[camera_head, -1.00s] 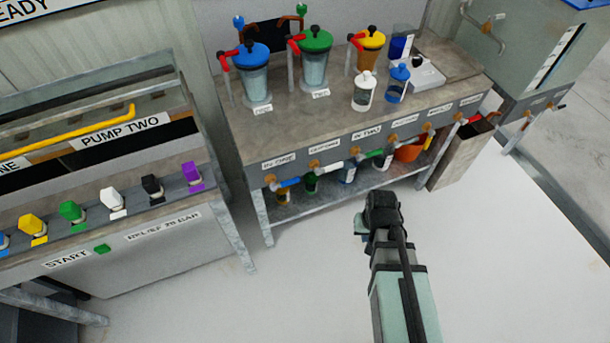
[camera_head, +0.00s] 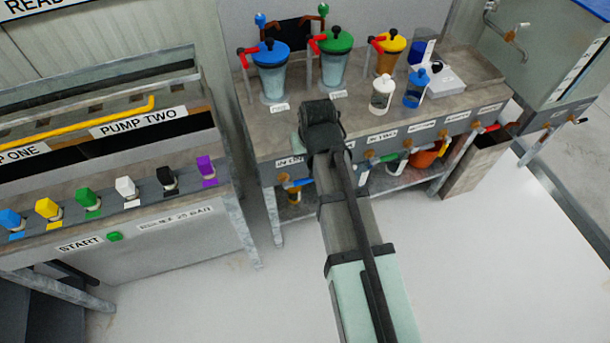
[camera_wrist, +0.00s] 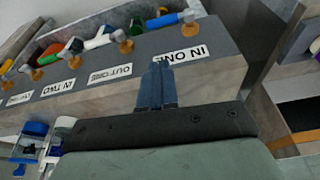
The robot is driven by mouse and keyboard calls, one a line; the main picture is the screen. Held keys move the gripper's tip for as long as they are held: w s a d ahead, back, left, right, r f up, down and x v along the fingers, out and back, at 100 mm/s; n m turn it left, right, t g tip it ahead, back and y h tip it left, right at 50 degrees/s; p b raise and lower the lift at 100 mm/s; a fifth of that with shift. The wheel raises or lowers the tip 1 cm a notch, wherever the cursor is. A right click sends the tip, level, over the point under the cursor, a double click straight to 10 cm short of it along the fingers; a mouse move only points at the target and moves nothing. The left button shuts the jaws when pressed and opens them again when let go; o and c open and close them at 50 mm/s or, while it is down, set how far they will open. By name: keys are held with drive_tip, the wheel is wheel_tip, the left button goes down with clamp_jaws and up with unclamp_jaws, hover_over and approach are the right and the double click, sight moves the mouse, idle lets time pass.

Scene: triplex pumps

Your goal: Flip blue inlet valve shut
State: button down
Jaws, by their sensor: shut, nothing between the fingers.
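The blue inlet valve is a brass fitting with a blue lever (camera_head: 298,183), low on the bench front under the IN ONE label (camera_head: 290,161). Its lever lies sideways along the bench front. In the wrist view the blue lever (camera_wrist: 161,21) shows at the top, beyond the IN ONE label (camera_wrist: 182,54). My gripper (camera_wrist: 157,68) is shut and empty, its fingertips over the bench top's front edge near that label, apart from the lever. In the head view my gripper (camera_head: 319,126) is above the front of the bench, its fingertips hidden.
Blue (camera_head: 271,72), green (camera_head: 337,58) and yellow (camera_head: 390,52) lidded vessels with red levers stand on the bench. White (camera_head: 382,96) and blue (camera_head: 414,90) bottles stand at right. More valves line the bench front. A control panel (camera_head: 120,200) with coloured knobs is at left.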

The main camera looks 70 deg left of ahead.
sight(305, 180)
drive_tip(key=shift+n+h, duration=0.5)
drive_tip(key=shift+h, duration=0.1)
drive_tip(key=shift+f, duration=0.1)
drive_tip(key=a+f, duration=0.1)
drive_tip(key=f, duration=0.8)
drive_tip(key=a+f, duration=0.1)
drive_tip(key=f, duration=0.3)
drive_tip(key=shift+a+f, duration=0.35)
